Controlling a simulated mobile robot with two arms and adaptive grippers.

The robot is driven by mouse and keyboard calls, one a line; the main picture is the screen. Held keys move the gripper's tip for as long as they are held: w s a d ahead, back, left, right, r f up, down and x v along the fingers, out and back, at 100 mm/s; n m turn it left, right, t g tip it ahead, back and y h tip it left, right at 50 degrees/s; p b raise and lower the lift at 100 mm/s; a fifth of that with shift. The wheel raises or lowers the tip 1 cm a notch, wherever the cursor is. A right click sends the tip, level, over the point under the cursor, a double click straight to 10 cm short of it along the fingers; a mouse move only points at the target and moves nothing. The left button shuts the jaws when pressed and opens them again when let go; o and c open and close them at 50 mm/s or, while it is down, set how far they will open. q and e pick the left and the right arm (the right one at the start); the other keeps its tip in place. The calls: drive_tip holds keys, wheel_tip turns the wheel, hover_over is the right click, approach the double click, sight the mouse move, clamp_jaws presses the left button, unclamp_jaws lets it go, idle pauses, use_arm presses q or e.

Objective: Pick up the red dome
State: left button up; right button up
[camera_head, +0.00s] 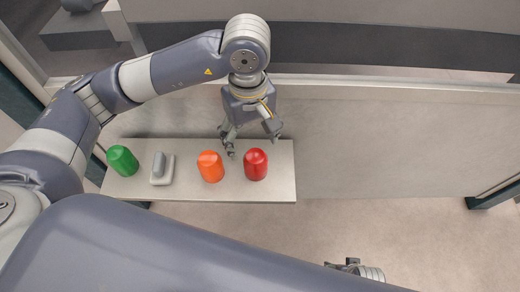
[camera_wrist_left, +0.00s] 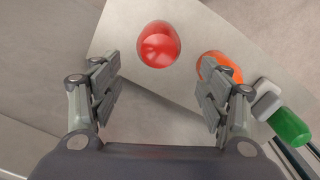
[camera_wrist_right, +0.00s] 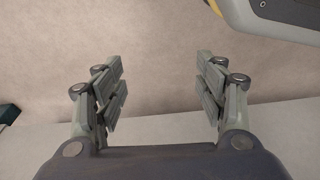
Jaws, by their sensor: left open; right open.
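The red dome (camera_head: 256,165) stands near the right end of a pale board. It also shows in the left wrist view (camera_wrist_left: 158,45), ahead of the gap between the fingers and apart from them. My left gripper (camera_head: 250,147) is open and empty, pointing down just behind the red dome. In the left wrist view its fingers (camera_wrist_left: 160,92) are spread wide, the right one overlapping the orange dome in the picture. My right gripper (camera_wrist_right: 160,90) is open and empty in its wrist view; only a small part shows at the bottom of the head view.
The pale board (camera_head: 225,192) also holds an orange dome (camera_head: 210,167) close left of the red one, a grey block-like piece (camera_head: 162,168) and a green dome (camera_head: 122,161). The surface right of the board (camera_head: 380,150) is clear.

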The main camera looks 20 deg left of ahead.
sight(252, 153)
use_arm(q)
drive_tip(key=f, duration=0.2)
drive_tip(key=s+f, duration=0.1)
drive_tip(key=shift+f, duration=0.4)
drive_tip(key=shift+w+d+f, duration=0.15)
drive_tip(key=shift+f, duration=0.45)
drive_tip(key=f, duration=0.1)
drive_tip(key=d+f, duration=0.1)
drive_tip(key=f, duration=0.1)
drive_tip(key=shift+f+b, duration=0.25)
drive_tip(key=shift+b, duration=0.05)
drive_tip(key=shift+f, duration=0.55)
drive_tip(key=c, duration=1.2)
drive_tip(key=shift+o, duration=0.2)
use_arm(e)
drive_tip(key=r, duration=0.2)
drive_tip(key=shift+w+r, duration=0.2)
drive_tip(key=shift+r, duration=0.2)
